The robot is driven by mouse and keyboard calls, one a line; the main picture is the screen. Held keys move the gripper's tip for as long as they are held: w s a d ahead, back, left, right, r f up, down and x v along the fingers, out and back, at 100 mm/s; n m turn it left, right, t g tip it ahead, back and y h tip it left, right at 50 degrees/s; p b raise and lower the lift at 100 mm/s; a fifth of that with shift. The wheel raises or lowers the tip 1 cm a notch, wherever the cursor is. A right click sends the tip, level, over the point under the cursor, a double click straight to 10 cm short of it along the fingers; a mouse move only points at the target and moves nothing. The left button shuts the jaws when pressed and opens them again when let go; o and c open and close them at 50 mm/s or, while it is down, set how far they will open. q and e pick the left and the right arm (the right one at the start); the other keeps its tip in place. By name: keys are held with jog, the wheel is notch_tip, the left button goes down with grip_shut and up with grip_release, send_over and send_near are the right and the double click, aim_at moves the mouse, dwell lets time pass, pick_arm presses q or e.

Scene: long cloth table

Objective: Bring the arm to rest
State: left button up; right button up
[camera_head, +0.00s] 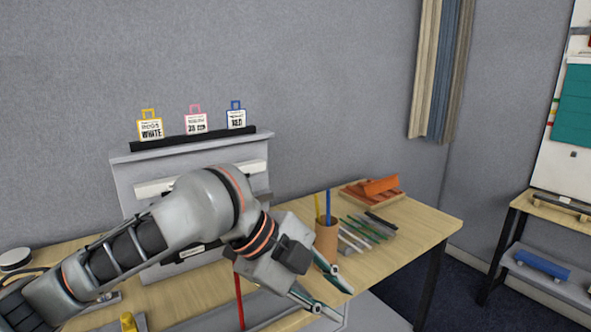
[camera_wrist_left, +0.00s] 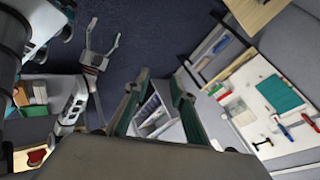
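My left arm comes in from the left in the head view and reaches across in front of the wooden table (camera_head: 440,222). My left gripper (camera_head: 345,304) is near the table's front edge, with its two fingers apart and nothing between them. In the left wrist view the same gripper (camera_wrist_left: 161,76) also shows its fingers spread, with floor and a grey shelf unit beyond them. Another gripper, my right one (camera_wrist_left: 103,42), shows at the upper left of the left wrist view. Its fingers are spread and empty, over dark floor.
A brown cup (camera_head: 326,238) with pencils stands just behind my left gripper. Several pens (camera_head: 362,231) and a wooden tray (camera_head: 352,198) with an orange item lie behind it. A grey stand (camera_head: 125,178) with tags rises behind my arm. A second table (camera_head: 555,212) stands right.

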pick_arm(q)
jog(key=w+a+f+n+t+h, duration=0.1)
jog(key=w+f+n+t+h, duration=0.2)
jog(key=f+n, duration=0.4)
jog(key=w+a+f+n+t, duration=0.1)
jog(key=w+f+n+t, duration=0.1)
jog(key=w+f+n, duration=0.5)
jog(key=s+a+f+n+t+y, duration=0.2)
jog(key=a+f, duration=0.3)
jog(key=f, duration=0.3)
jog(key=s+a+f+n+t+y, duration=0.1)
jog(key=s+a+f+n, duration=0.15)
jog(key=a+f, duration=0.35)
jog(key=s+a+f+n+y, duration=0.3)
jog(key=s+a+f+y, duration=0.2)
jog(key=s+a+f, duration=0.9)
notch_tip(320, 180, down, 2)
jog(key=s, duration=0.2)
jog(key=shift+s+f+t+y, duration=0.2)
jog(key=shift+s+t+y, duration=0.1)
jog(key=shift+s+t, duration=0.1)
